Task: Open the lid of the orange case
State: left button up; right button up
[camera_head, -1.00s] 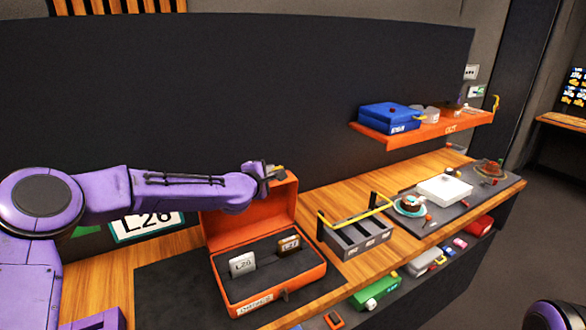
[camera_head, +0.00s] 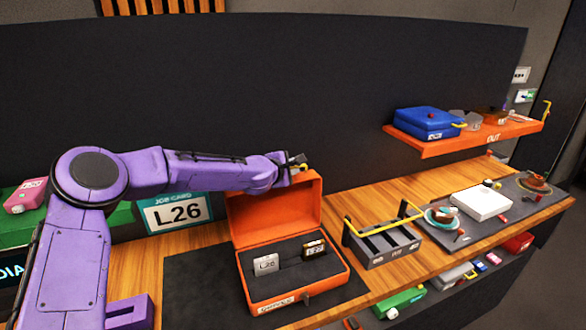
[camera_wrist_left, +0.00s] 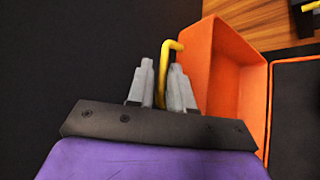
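The orange case (camera_head: 298,290) sits on a dark mat with its lid (camera_head: 276,212) raised, standing up behind the base and leaning slightly back. Two labelled blocks, one light (camera_head: 265,264) and one dark (camera_head: 314,249), stand in its dark insert. My left gripper (camera_head: 298,162) is at the lid's top edge. In the left wrist view its two fingers (camera_wrist_left: 162,80) are close together, with the yellow lid handle (camera_wrist_left: 172,46) between them. The lid (camera_wrist_left: 230,70) is right of the fingers there. My right gripper is not in view.
A grey tray with a yellow handle (camera_head: 385,245) stands right of the case. Further right are a white box (camera_head: 484,202) and small parts on a dark mat. An orange shelf (camera_head: 450,147) holds a blue case (camera_head: 427,122). A job card (camera_head: 178,212) stands behind my left arm.

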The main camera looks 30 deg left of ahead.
pick_arm(q)
jog(key=shift+o, duration=1)
jog(key=shift+r, duration=0.15)
jog(key=shift+s, duration=0.15)
jog(key=shift+s+r, duration=0.1)
jog(key=shift+s, duration=0.25)
jog(key=b+v, duration=0.2)
jog(key=v, duration=0.7)
jog(key=shift+s+r, duration=0.15)
jog(key=shift+s, duration=0.15)
